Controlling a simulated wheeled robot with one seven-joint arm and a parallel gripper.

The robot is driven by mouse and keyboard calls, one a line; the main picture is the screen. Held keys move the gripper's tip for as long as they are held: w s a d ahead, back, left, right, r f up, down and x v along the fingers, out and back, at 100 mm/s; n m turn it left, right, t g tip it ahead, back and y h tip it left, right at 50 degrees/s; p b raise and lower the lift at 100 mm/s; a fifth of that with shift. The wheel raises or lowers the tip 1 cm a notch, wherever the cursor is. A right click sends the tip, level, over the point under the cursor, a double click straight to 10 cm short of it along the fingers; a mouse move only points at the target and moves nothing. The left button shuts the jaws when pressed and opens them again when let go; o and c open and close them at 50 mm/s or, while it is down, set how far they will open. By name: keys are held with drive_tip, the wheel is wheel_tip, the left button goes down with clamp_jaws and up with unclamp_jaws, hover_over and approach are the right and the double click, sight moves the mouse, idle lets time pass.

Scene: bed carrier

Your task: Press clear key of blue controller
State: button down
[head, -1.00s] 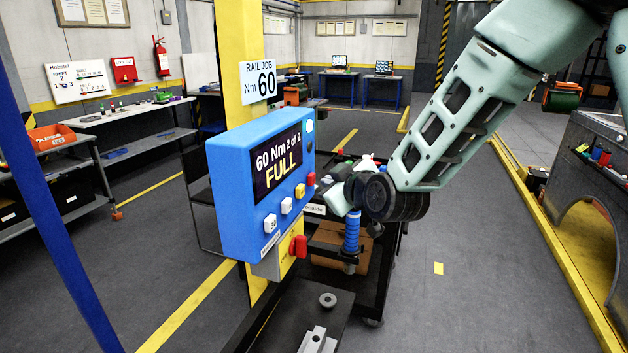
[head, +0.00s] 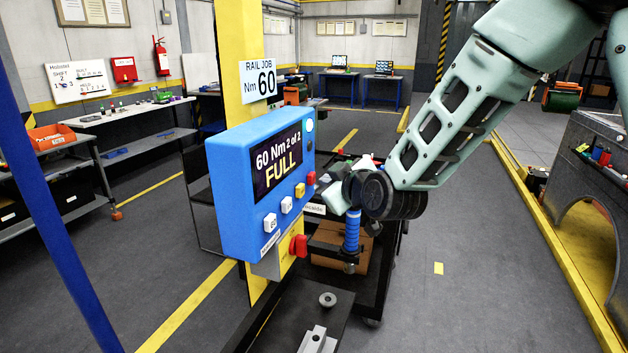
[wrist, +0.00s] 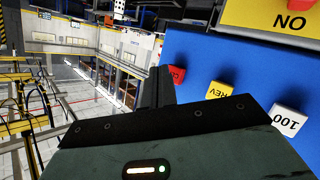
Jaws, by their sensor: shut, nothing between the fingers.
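The blue controller (head: 232,190) is a box on a yellow post. Its dark screen (head: 277,160) reads "60 Nm 2 of 2 FULL". Two white keys, a yellow key (head: 299,190) and a red key (head: 311,178) line its front edge. In the wrist view the red key (wrist: 178,75) has partly hidden lettering, seemingly starting "CL"; the yellow key (wrist: 219,90) reads REV and a white key (wrist: 288,119) reads 100. My gripper (wrist: 160,72) is shut and empty, its tips just left of the red key there. In the head view my gripper (head: 327,193) is right of the keys; contact is unclear.
A red knob (head: 298,245) sits below the controller. A blue-handled tool (head: 352,232) stands under my wrist, by a dark cart with a brown box (head: 340,258). A blue post (head: 60,220) is at left. The floor to the right is open.

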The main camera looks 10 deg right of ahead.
drive_tip(key=shift+w+a, duration=0.15)
drive_tip(key=shift+a, duration=0.05)
drive_tip(key=shift+w+a, duration=0.25)
drive_tip(key=shift+a, duration=0.15)
idle(0.8)
drive_tip(key=shift+d, duration=0.1)
drive_tip(key=shift+s+d+b, duration=0.5)
drive_tip(key=shift+d, duration=0.15)
drive_tip(key=s+d, duration=0.2)
drive_tip(key=d+b, duration=0.1)
drive_tip(key=d, duration=0.1)
drive_tip(key=shift+s+d, duration=0.1)
drive_tip(key=shift+s, duration=0.3)
idle(0.6)
